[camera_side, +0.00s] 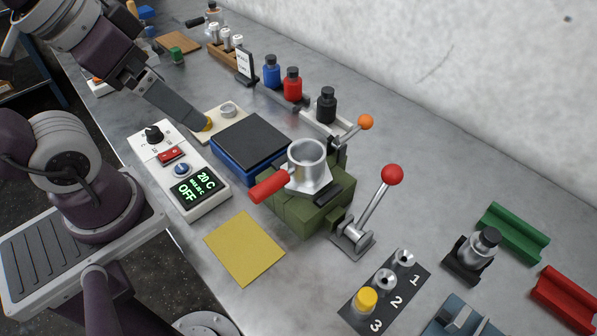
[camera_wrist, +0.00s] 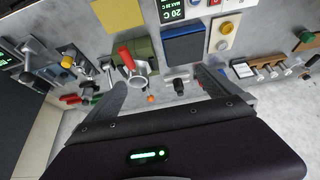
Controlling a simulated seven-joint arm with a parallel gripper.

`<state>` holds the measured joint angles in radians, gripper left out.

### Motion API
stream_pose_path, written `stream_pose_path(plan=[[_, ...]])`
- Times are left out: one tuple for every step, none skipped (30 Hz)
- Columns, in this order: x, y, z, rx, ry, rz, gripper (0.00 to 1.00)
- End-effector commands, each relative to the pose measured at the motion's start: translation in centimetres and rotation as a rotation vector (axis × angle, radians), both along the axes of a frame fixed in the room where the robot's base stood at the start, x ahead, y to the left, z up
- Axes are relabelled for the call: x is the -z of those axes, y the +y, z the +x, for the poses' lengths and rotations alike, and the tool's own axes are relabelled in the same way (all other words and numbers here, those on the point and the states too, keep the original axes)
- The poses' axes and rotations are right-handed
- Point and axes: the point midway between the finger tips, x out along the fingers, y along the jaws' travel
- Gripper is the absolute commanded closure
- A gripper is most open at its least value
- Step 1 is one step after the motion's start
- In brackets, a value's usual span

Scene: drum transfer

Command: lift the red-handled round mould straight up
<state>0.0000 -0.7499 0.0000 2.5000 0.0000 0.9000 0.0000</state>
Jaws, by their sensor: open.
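The round mould (camera_side: 307,157) is a grey metal cup with a red handle (camera_side: 269,186) pointing to the lower left. It sits upright on a dark green block (camera_side: 300,213) in the middle of the side view. In the wrist view the mould (camera_wrist: 138,81) and its red handle (camera_wrist: 125,56) show just right of the left fingertip. My gripper (camera_side: 197,119) is up and left of the mould in the side view, apart from it. In the wrist view my gripper (camera_wrist: 160,80) has its fingers wide apart, with nothing held between them.
A red-ball lever (camera_side: 392,175) and an orange-ball lever (camera_side: 365,123) stand close by the green block. A blue-and-black pad (camera_side: 250,141) and a control box (camera_side: 180,170) lie left. Bottles (camera_side: 292,84) stand behind. A yellow sheet (camera_side: 244,248) lies in front.

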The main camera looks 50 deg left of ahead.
Motion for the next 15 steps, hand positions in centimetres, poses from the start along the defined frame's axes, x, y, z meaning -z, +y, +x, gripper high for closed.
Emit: stream_pose_path(plan=[[0.0, 0.0, 0.0, 0.001, 0.0, 0.0, 0.0], [0.0, 0.0, 0.1, 0.009, 0.004, 0.006, 0.0], [0.1, -0.1, 0.4, 0.042, 0.019, 0.027, 0.0], [0.3, -0.3, 0.9, 0.089, 0.04, 0.054, 0.0], [0.5, -0.6, 1.5, 0.156, 0.068, 0.092, 0.0], [1.0, -1.1, 2.5, 0.275, 0.115, 0.152, 0.0], [1.5, -1.6, 3.4, 0.383, 0.153, 0.198, 0.0], [2.1, -2.2, 4.3, 0.501, 0.193, 0.241, 0.0], [3.1, -3.2, 5.4, 0.661, 0.241, 0.29, 0.0], [4.0, -3.9, 6.2, 0.782, 0.273, 0.321, 0.0], [4.8, -4.7, 6.9, 0.899, 0.301, 0.344, 0.0], [6.0, -5.7, 7.6, 1.045, 0.332, 0.364, 0.0], [6.8, -6.4, 8.1, 1.143, 0.349, 0.375, 0.0], [7.6, -7.1, 8.4, 1.234, 0.361, 0.382, 0.0], [8.5, -7.8, 8.7, 1.336, 0.374, 0.385, 0.0]])
